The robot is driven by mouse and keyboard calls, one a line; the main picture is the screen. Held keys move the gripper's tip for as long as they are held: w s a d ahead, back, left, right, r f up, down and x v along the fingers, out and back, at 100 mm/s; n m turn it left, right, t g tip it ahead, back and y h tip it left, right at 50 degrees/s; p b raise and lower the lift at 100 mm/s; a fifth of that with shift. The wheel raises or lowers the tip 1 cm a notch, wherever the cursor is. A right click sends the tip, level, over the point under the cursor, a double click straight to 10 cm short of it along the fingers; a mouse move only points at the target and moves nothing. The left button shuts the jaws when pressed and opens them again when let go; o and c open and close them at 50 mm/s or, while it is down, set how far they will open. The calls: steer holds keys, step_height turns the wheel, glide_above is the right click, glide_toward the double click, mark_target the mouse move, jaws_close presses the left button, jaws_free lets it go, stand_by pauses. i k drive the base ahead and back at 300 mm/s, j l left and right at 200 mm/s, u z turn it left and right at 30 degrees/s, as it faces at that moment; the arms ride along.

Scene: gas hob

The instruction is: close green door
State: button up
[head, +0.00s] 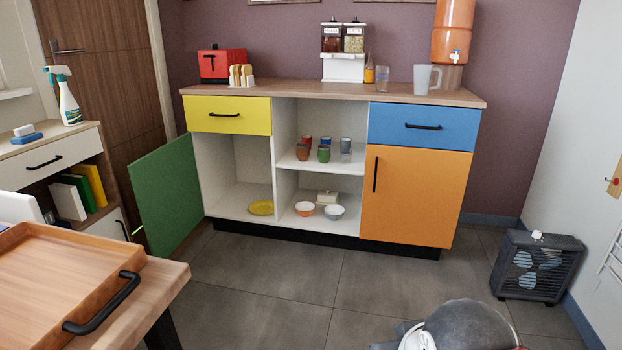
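The green door (170,192) is on the left end of the sideboard, under the yellow drawer (227,115). It stands wide open, swung out to the left of the cabinet and toward me. Its handle is mostly out of sight; a short light green strip shows near its lower left edge. The left compartment (235,165) behind it is exposed, with a yellow plate (261,207) on its floor, inside the cabinet. My gripper is not clearly visible; only a rounded grey part of my own body shows at the bottom right.
A wooden table with an orange tray (75,255) fills the lower left, near the door. A low white shelf unit (50,160) stands left of the door. A black fan heater (537,266) sits on the floor at right. The grey floor before the sideboard is clear.

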mark_target(165, 181)
steer(key=i+l, duration=0.2)
steer(key=i, duration=0.15)
steer(key=i+l, duration=0.15)
steer(key=i, duration=0.25)
steer(key=i+l+z, duration=0.1)
steer(key=i, duration=0.25)
steer(key=i+j+u, duration=0.1)
steer(key=u, duration=0.6)
steer(key=i+j+u, duration=0.35)
steer(key=i, duration=0.45)
steer(key=i+l+u, duration=0.1)
steer(key=i+u, duration=0.2)
steer(key=i, duration=1.05)
